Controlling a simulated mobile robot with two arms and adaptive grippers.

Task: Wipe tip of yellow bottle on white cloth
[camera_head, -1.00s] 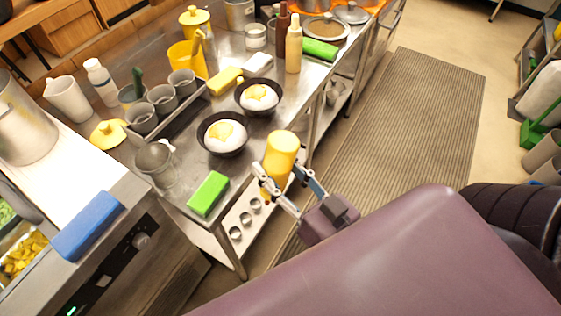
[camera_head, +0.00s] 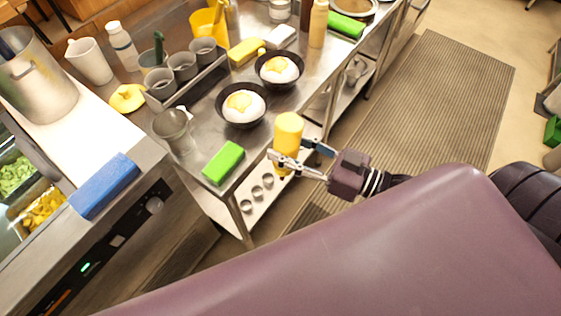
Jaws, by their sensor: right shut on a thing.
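My right gripper (camera_head: 288,154) is shut on the yellow bottle (camera_head: 288,128). It holds the bottle in the air by the front edge of the steel table, just in front of the two black bowls. The bottle's broad round end is up; its narrow part is below the fingers and partly hidden by them. A white block-like piece (camera_head: 279,37), which may be the white cloth, lies on the table beside a yellow sponge, well away from the bottle. My left gripper is not in view.
Two black bowls (camera_head: 243,121) with white and yellow contents stand on the steel table. Green sponges (camera_head: 222,162), a yellow sponge (camera_head: 244,51), a rack of grey cups (camera_head: 183,66) and a tan bottle (camera_head: 318,24) are around them. A blue sponge (camera_head: 104,187) lies on the left counter.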

